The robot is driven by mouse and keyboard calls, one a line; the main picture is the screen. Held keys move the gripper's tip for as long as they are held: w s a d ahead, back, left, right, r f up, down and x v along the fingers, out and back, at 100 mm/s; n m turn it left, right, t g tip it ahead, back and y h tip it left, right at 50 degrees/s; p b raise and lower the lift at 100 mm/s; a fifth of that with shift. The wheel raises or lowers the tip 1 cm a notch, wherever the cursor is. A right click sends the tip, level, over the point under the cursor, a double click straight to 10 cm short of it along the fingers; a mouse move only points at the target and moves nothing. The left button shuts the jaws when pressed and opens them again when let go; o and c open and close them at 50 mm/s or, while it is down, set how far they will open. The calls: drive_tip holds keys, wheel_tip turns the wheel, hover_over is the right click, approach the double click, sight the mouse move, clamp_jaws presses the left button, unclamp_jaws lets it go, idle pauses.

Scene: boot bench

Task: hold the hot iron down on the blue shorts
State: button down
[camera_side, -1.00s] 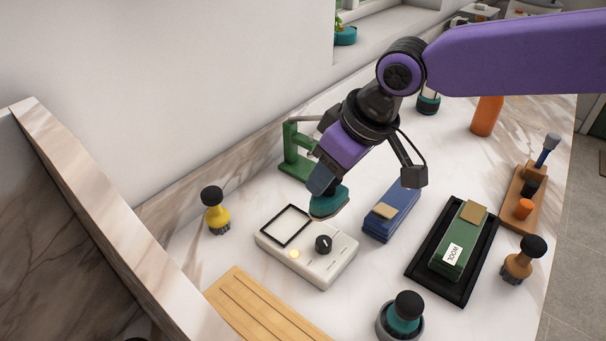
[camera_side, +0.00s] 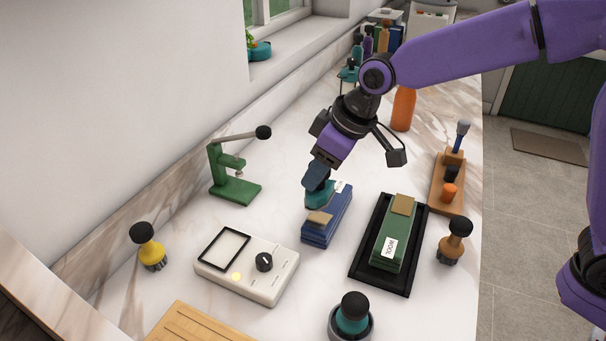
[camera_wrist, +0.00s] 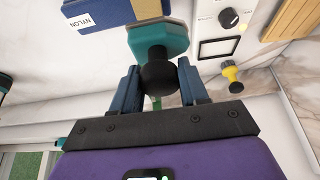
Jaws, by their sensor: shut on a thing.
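My gripper (camera_side: 316,176) is shut on the black knob of a teal iron (camera_side: 319,197). In the wrist view my gripper (camera_wrist: 158,76) has a blue finger on each side of the knob, with the teal iron (camera_wrist: 158,42) beyond. The blue shorts (camera_side: 333,218) are a folded block with a tan patch, lying on the marble counter. The iron is at the upper part of the block, covering some of it. I cannot tell whether it touches. In the wrist view the blue shorts (camera_wrist: 88,10) carry a NYLON label beside the iron.
A white unit (camera_side: 257,285) with a black frame, dial and lit yellow lamp is at lower left. A green folded item (camera_side: 396,235) marked WOOL lies on a black tray (camera_side: 364,273) at right. A green press (camera_side: 235,188) and a yellow brush (camera_side: 150,250) stand at left.

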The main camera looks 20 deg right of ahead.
sight(329, 184)
drive_tip(key=shift+w+d+f, duration=0.4)
drive_tip(key=shift+w+d, duration=0.05)
drive_tip(key=shift+d, duration=0.05)
drive_tip(key=shift+f, duration=2.05)
drive_tip(key=shift+f, duration=0.95)
idle(4.5)
